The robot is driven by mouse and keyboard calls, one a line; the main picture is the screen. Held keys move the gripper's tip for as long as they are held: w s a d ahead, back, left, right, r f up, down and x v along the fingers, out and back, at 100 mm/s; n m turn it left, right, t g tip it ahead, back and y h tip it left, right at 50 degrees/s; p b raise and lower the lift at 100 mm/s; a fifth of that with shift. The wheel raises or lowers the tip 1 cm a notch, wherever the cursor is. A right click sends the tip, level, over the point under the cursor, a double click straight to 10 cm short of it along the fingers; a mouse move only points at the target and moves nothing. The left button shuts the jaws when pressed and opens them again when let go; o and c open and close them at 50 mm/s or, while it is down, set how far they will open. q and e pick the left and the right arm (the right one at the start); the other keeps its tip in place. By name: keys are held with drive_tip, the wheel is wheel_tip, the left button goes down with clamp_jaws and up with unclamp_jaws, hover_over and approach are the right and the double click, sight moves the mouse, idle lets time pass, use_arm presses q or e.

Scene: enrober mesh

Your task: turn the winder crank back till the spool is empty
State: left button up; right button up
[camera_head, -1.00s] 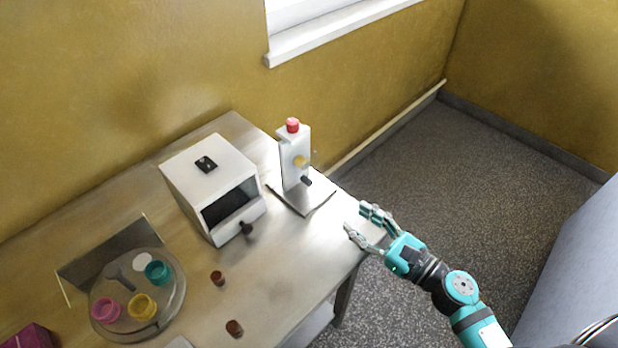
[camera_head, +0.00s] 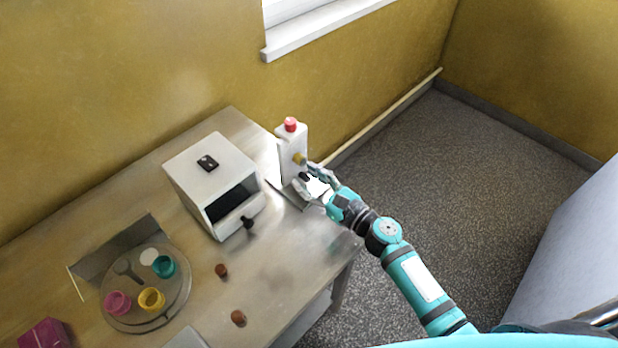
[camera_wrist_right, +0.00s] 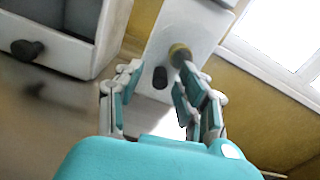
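The winder (camera_head: 291,148) is a white upright housing with a red cap (camera_head: 291,124), standing on a flat metal base at the table's right end. A yellow round part, perhaps the spool, (camera_head: 299,158) sticks out of its face. It also shows in the wrist view (camera_wrist_right: 179,51). A short dark knob, seemingly the crank handle, (camera_wrist_right: 160,77) shows below it. My right gripper (camera_head: 308,179) is at the winder's face, fingers apart. In the wrist view its fingers stand either side of the dark knob; contact is unclear. The left gripper is out of view.
A white box (camera_head: 205,162) with a dark opening and black knob stands left of the winder. A round tray (camera_head: 176,313) with colored cups is at the front left. Two small brown cups (camera_head: 221,270) stand on the table (camera_head: 285,262). A wall is behind.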

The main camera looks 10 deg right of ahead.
clamp_jaws()
drive_tip(key=shift+f, duration=0.1)
